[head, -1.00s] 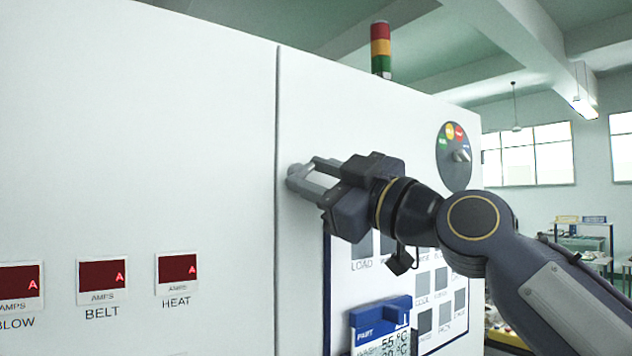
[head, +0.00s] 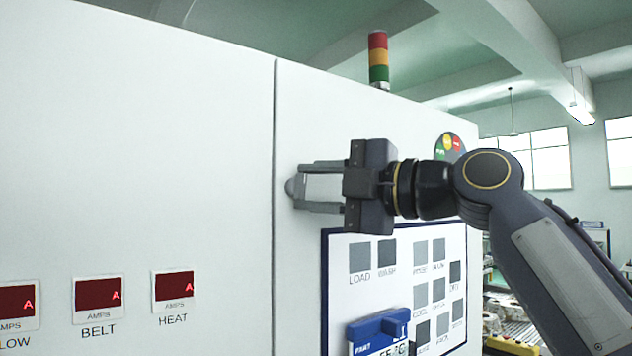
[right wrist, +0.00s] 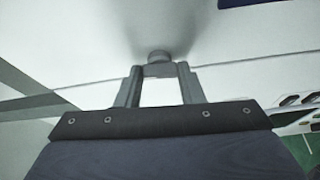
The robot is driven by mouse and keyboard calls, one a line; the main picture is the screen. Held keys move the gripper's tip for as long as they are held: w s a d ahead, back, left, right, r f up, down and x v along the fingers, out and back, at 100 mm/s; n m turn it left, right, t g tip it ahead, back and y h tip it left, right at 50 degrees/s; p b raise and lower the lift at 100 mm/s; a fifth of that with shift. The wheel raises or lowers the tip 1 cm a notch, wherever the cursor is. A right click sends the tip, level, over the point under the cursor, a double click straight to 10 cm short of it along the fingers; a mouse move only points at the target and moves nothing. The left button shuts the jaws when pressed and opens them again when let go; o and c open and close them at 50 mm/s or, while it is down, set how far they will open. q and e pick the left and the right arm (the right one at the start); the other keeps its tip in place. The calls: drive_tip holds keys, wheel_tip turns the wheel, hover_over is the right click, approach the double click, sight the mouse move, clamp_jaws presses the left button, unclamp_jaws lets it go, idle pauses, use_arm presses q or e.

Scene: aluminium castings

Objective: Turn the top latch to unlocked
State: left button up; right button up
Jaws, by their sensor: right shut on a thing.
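The top latch (head: 291,187) is a small grey knob on the white cabinet door, close to the door's left seam. It also shows in the right wrist view (right wrist: 159,57), between the fingertips. My right gripper (head: 298,186) reaches in from the right, its fingers roughly level, and is shut on the latch. The fingertips cover part of the latch, so its exact angle is hard to tell. My left gripper is in none of the views.
A panel (head: 335,290) with grey squares labelled LOAD and WASH lies below my right gripper. A signal tower (head: 378,60) stands on top. Red AMPS displays (head: 98,293) are at the lower left.

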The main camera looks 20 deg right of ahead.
drive_tip(key=shift+n, duration=0.6)
drive_tip(key=shift+g, duration=0.3)
drive_tip(key=o, duration=1)
drive_tip(key=b+v, duration=0.1)
drive_tip(key=v, duration=0.6)
drive_tip(key=shift+s+d+r, duration=0.1)
drive_tip(key=shift+s+d, duration=0.1)
drive_tip(key=shift+s, duration=0.15)
